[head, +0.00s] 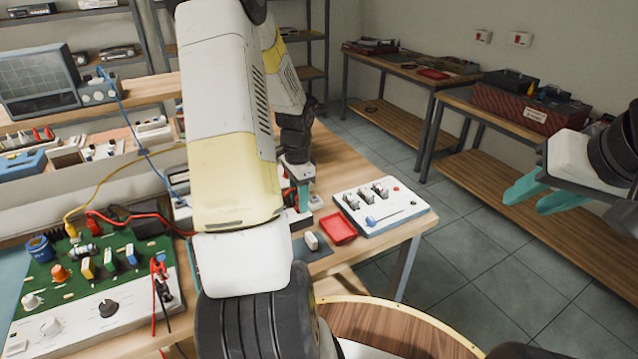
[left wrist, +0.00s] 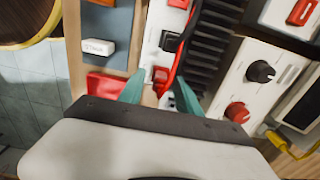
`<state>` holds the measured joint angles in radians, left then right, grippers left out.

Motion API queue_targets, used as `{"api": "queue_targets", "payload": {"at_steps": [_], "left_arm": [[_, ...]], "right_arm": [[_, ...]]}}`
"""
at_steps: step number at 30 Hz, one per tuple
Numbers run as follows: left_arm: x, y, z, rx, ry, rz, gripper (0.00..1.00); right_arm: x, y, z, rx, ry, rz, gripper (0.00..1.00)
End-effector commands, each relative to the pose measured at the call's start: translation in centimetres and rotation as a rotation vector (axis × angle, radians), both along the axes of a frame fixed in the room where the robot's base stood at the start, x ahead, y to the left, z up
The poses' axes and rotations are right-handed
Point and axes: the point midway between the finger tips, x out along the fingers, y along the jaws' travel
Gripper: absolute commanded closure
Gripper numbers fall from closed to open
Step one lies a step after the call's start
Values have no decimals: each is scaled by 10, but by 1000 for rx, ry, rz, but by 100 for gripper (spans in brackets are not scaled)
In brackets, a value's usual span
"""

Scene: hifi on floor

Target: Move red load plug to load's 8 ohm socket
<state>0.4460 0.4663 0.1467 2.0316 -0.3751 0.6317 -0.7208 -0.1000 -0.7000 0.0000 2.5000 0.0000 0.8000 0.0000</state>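In the left wrist view, the load is a white panel (left wrist: 154,38) beside black heatsink fins (left wrist: 206,50). It carries a black socket or plug (left wrist: 170,41) and, nearer my fingers, a red plug or socket piece (left wrist: 160,75). A red cable (left wrist: 183,52) runs down past the panel to between my fingertips. My left gripper (left wrist: 159,86) is open, its teal fingers standing apart on either side of the red piece; I cannot tell whether they touch it. In the head view my left gripper (head: 303,196) is mostly hidden by my arm. My right gripper (head: 540,192) is open and empty, off to the right. Socket labels are unreadable.
A red tray (head: 338,228) and a white block (head: 312,241) lie near the bench's front edge. A white switch panel (head: 383,208) stands right of them. A green circuit board (head: 97,262) with clips and cables is at left. A knobbed instrument (left wrist: 262,72) flanks the fins.

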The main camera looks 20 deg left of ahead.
Motion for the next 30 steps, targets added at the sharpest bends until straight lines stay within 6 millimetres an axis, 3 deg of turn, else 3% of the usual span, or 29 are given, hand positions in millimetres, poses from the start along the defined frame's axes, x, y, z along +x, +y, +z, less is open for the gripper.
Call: {"api": "queue_targets", "payload": {"at_steps": [8, 19, 30], "left_arm": [[0, 0, 5, 2, -1, 0, 60], [1, 1, 62, 2, -3, 1, 60], [1, 0, 90, 1, -2, 0, 60]], "right_arm": [[0, 0, 0, 0, 0, 0, 64], [0, 0, 0, 0, 0, 0, 64], [0, 0, 0, 0, 0, 0, 64]]}}
